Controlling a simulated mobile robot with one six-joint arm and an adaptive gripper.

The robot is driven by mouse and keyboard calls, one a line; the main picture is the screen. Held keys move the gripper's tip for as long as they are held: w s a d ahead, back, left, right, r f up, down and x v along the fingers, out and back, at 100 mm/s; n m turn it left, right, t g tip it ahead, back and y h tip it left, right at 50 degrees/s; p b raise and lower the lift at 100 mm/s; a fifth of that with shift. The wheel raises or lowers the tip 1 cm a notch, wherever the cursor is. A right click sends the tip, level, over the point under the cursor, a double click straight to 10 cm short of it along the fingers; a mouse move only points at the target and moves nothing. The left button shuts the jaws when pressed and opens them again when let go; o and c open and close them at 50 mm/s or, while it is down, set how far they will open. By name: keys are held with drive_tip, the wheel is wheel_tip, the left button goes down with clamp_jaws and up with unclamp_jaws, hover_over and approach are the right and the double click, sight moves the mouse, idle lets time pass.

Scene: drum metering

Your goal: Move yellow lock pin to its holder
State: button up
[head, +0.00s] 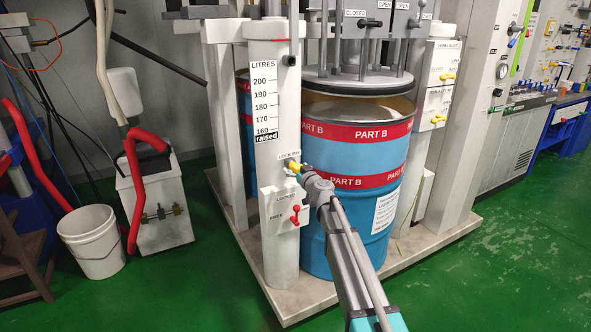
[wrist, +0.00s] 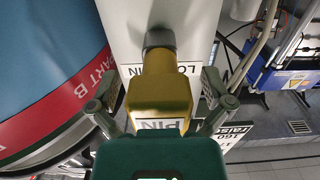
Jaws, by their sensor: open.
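The yellow lock pin (head: 292,165) sits in the front of the white post (head: 272,110) at the LOCK PIN label. In the wrist view, the pin (wrist: 160,95) is a yellow block with a PIN label, joined to a grey collar (wrist: 159,40) on the post. My gripper (head: 302,171) is at the pin. In the wrist view, the open fingers of my gripper (wrist: 163,104) stand on either side of the block. Gaps show beside it, so I do not see a grip. I cannot make out the pin's holder for certain.
A blue drum (head: 345,160) with red PART B bands stands close right of the post, under a dark round plate (head: 355,80). A red lever (head: 295,214) is on the post below the pin. A white bucket (head: 91,240) stands left on the green floor.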

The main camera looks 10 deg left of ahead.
drive_tip(key=v, duration=1.2)
idle(1.1)
drive_tip(key=s+d+f+g+h, duration=0.1)
drive_tip(key=s+d+f+g, duration=0.2)
drive_tip(key=s+f+g, duration=0.45)
drive_tip(key=s+d+f+g+h, duration=0.1)
drive_tip(key=s+d+f+g, duration=0.3)
drive_tip(key=s, duration=0.6)
drive_tip(key=s+d+f+m+g+h, duration=0.2)
drive_tip(key=s+d+f+m+h, duration=0.15)
drive_tip(key=s+d, duration=0.4)
drive_tip(key=s+d+f+m+g+h, duration=0.1)
drive_tip(key=s+d+f+m+h, duration=0.25)
drive_tip(key=s+d, duration=0.35)
wheel_tip(320, 180, up, 22)
drive_tip(key=s+h+p, duration=0.1)
drive_tip(key=p, duration=2.1)
drive_tip(key=shift+s, duration=0.15)
